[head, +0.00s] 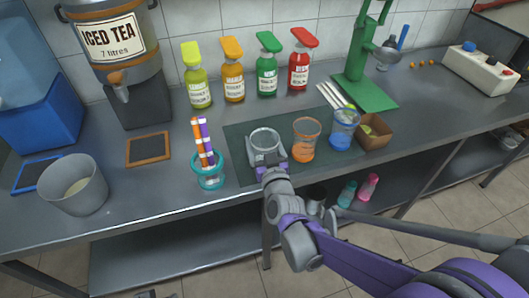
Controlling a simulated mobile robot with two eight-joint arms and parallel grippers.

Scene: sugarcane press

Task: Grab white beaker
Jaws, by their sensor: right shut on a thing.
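The white beaker (265,137) is a clear cup with a pale rim, standing upright at the left part of the dark mat (240,172) on the counter. My right gripper (267,158) reaches it from the front and is shut on its near side. The gripper and wrist hide the beaker's lower front. An orange beaker (305,140) with orange contents and a blue beaker (344,130) with blue contents stand to its right on the mat. My left gripper is not in view.
A teal holder (208,177) with striped straws stands just left of the mat. A brown box (374,133) is at the mat's right. Several syrup bottles (267,66) and a green press (357,70) stand behind. A grey bucket (76,186) is at left.

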